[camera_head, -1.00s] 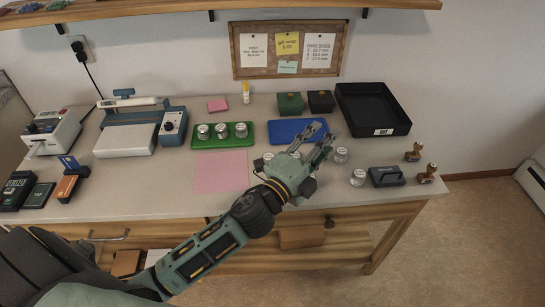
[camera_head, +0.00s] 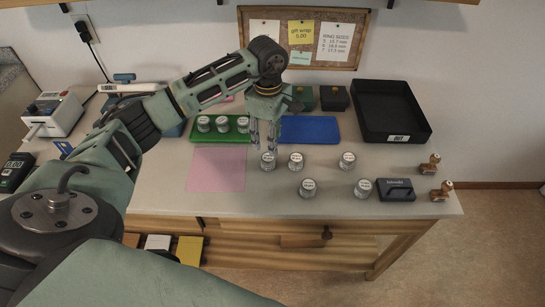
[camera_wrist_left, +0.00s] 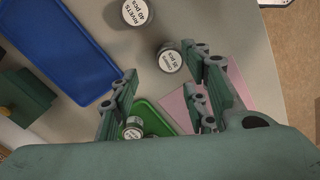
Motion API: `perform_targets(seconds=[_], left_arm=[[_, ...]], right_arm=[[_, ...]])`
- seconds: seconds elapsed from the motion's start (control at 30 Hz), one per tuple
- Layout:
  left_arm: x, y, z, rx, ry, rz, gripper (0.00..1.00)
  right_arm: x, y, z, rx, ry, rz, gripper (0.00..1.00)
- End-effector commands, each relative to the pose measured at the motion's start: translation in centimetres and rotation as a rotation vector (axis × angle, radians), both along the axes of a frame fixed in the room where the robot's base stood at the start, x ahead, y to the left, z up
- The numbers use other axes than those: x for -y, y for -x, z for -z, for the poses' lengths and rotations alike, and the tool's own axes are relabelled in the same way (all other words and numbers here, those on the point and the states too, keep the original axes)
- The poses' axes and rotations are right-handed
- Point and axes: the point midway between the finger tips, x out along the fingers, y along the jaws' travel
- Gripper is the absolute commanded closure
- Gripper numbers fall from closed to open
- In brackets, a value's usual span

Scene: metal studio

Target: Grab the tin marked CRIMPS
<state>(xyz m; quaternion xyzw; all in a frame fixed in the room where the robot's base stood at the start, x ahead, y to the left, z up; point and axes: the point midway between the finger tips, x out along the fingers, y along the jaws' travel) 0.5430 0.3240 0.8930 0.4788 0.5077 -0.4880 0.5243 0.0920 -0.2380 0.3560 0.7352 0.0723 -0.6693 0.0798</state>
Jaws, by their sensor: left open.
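A small round tin (camera_head: 268,161) with a white lid label stands on the bench, just right of the pink sheet. It also shows in the left wrist view (camera_wrist_left: 170,58), where its label appears to read CRIMPS. My left gripper (camera_head: 263,146) points down over this tin with its fingers apart and nothing between them. In the left wrist view the fingers (camera_wrist_left: 163,72) frame the space beside the tin. A tin marked RIVETS (camera_wrist_left: 137,13) stands nearby, apart from it. My right gripper is not in view.
Other tins (camera_head: 347,160) stand to the right. The green tray (camera_head: 192,138) holds several tins, and a blue tray (camera_head: 310,130) lies behind. A pink sheet (camera_head: 217,168) is on the left. A black bin (camera_head: 390,110) and a stamp pad (camera_head: 396,190) are right.

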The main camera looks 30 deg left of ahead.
Motion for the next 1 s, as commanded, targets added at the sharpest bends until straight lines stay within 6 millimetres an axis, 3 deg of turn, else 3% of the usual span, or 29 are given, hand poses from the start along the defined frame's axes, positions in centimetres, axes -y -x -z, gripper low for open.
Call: perform_targets(seconds=[0.13, 0.63, 0.93, 1.0], left_arm=[[-0.9, 0.2, 0.7, -0.014, -0.031, -0.001, 0.57], [-0.1, 0.7, 7.0, -0.013, -0.025, -0.003, 0.57], [-0.1, 0.6, 7.6, -0.01, -0.025, -0.001, 0.57], [-0.1, 0.6, 7.6, -0.01, -0.025, -0.001, 0.64]], right_arm=[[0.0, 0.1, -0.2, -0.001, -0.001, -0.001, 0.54], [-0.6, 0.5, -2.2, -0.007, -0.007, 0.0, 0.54], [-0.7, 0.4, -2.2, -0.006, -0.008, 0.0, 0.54], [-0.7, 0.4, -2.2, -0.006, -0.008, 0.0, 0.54]])
